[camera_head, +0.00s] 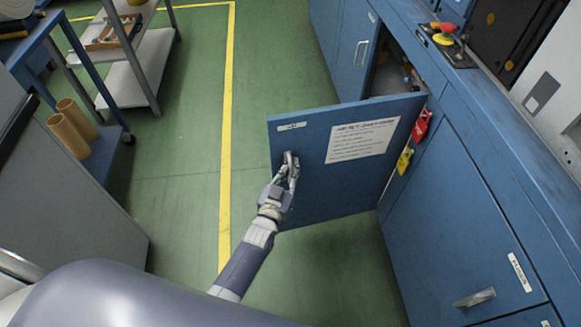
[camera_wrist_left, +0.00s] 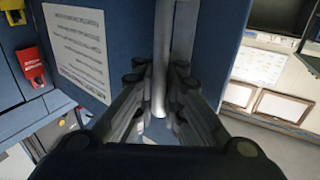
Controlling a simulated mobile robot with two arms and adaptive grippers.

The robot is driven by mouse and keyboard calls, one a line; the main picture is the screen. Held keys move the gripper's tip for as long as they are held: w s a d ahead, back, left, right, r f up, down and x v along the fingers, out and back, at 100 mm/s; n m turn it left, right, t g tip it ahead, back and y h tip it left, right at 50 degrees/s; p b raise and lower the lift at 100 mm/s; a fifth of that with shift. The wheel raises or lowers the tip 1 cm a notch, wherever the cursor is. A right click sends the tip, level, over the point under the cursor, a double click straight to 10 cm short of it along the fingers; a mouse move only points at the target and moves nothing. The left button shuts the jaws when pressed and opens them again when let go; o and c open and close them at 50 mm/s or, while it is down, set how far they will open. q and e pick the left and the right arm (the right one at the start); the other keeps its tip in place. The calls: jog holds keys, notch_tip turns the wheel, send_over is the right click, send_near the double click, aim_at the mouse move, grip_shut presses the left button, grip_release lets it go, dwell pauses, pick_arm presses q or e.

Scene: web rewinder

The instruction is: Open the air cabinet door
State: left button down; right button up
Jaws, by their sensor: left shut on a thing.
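The blue air cabinet door (camera_head: 318,185) stands swung wide out from the blue cabinet (camera_head: 450,200), with a white text sheet (camera_head: 362,140) on its face. My left gripper (camera_head: 290,165) is at the door's handle, near the door's free edge. In the left wrist view the fingers of my left gripper (camera_wrist_left: 160,100) are on both sides of the silver bar handle (camera_wrist_left: 161,70), shut on it. Part of the cabinet's inside (camera_head: 392,75) shows dark behind the door's top edge. My right gripper is not in view.
A red tag (camera_head: 421,126) and a yellow tag (camera_head: 404,160) hang by the door's hinge side. Green floor (camera_head: 180,190) with a yellow line is free left of the door. A grey shelf cart (camera_head: 130,75) and cardboard tubes (camera_head: 72,130) stand at the left.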

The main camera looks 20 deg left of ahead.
pick_arm(q)
jog(key=c, duration=1.7)
grip_release()
jog(key=shift+s+a, duration=0.15)
jog(key=shift+a, duration=0.4)
jog(key=shift+d, duration=0.2)
jog(key=s, duration=0.8)
jog(key=s+a, duration=0.1)
jog(key=s, duration=0.3)
